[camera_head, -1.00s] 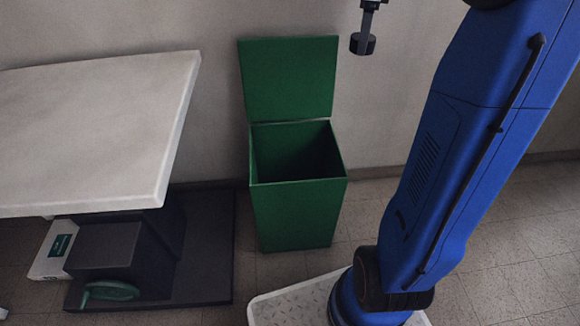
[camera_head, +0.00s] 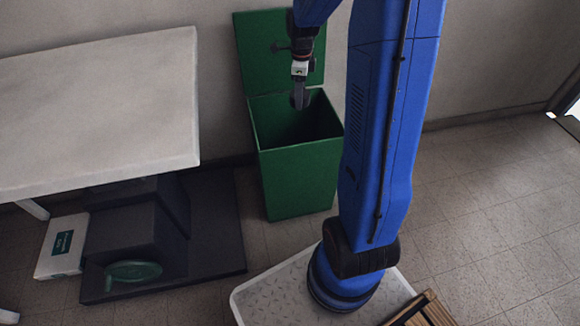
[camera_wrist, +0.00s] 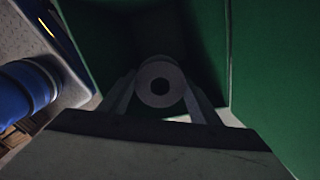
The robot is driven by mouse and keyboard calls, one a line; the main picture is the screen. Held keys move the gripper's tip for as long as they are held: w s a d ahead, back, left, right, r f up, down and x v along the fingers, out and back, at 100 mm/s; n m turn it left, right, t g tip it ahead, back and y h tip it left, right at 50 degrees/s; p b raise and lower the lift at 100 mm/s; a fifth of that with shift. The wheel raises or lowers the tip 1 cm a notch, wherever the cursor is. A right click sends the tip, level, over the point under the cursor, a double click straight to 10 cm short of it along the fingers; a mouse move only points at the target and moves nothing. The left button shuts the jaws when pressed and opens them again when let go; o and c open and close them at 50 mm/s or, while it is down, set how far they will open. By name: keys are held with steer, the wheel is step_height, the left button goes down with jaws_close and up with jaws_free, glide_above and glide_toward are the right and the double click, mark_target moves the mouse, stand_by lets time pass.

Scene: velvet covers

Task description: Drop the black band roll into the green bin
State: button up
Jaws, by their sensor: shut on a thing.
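The green bin (camera_head: 300,180) stands on the floor against the wall, its lid (camera_head: 262,62) raised and its mouth open. My gripper (camera_head: 299,92) points down over the bin's mouth. It is shut on the black band roll (camera_wrist: 160,66), which shows in the wrist view end-on between the two fingers, with its round hole facing the camera. In the head view the roll is a small dark shape at the fingertips. The wrist view also shows the green bin walls (camera_wrist: 265,75) around and beyond the roll. The bin's floor is in deep shadow.
A white table (camera_head: 100,110) stands left of the bin. Below it are a dark stepped block (camera_head: 140,235), a green oval item (camera_head: 133,271) and a white box (camera_head: 62,246). A slatted wooden item (camera_head: 425,310) lies at the bottom.

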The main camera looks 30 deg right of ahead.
steer(key=shift+s+a+f, duration=0.1)
steer(key=shift+a+f, duration=0.05)
steer(key=shift+f, duration=2.95)
steer(key=o, duration=1.1)
steer(key=shift+o, duration=0.2)
step_height(320, 180, up, 17)
steer(key=shift+r, duration=0.2)
